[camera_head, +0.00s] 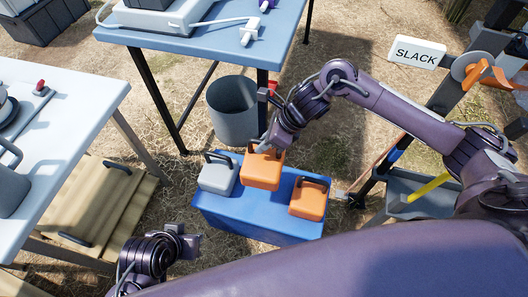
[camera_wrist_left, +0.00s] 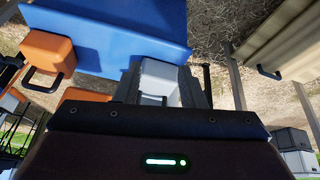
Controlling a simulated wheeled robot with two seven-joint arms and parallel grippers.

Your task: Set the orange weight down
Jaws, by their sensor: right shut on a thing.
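My right gripper (camera_head: 267,146) is shut on the black handle at the top of an orange weight (camera_head: 262,172). That weight is upright over the middle of the blue box (camera_head: 250,226) and looks larger than its neighbours; I cannot tell whether its underside touches the box. A grey weight (camera_head: 216,178) stands to its left and a second orange weight (camera_head: 307,201) to its right, both on the box. My left gripper (camera_head: 188,242) is low, in front of and left of the box. In the left wrist view its fingers (camera_wrist_left: 160,88) are apart, with the grey weight (camera_wrist_left: 160,72) beyond them.
A grey bucket (camera_head: 232,110) stands behind the box, beside a blue table (camera_head: 200,38). A white table (camera_head: 62,115) and wooden crates (camera_head: 95,205) are on the left. A grey trough (camera_head: 425,200) is on the right, below a white "SLACK" sign (camera_head: 415,52).

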